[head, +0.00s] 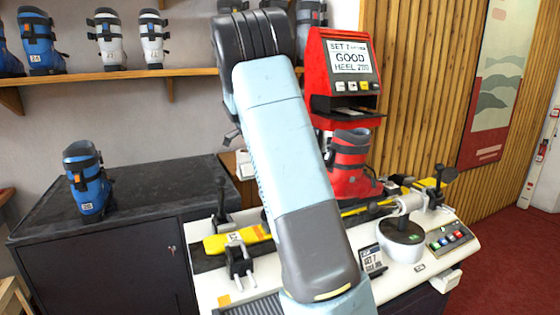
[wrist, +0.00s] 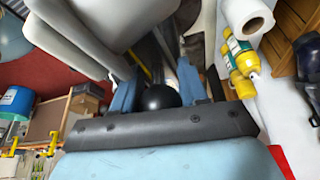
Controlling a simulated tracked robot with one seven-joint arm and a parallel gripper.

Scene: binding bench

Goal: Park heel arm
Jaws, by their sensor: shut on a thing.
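In the wrist view, my gripper (wrist: 158,88) has its two blue fingers closed around a round black knob (wrist: 160,97). The knob looks like the end of a lever, probably the heel arm; its shaft is mostly hidden. In the head view my arm crosses the middle of the picture, and my gripper and the held knob cannot be made out. A red ski boot (head: 350,165) stands upright on the yellow ski on the white bench (head: 210,285). Black-knobbed levers stand at the bench's left (head: 220,190) and right (head: 439,172).
A red tester screen (head: 350,58) reads "GOOD" and "HEEL". A control panel (head: 448,238) and a "SET 7" card (head: 373,260) are at the bench front. A blue boot (head: 88,180) stands on the dark cabinet (head: 40,218). Yellow bottles (wrist: 241,65) and a paper roll (wrist: 248,18) are near my gripper.

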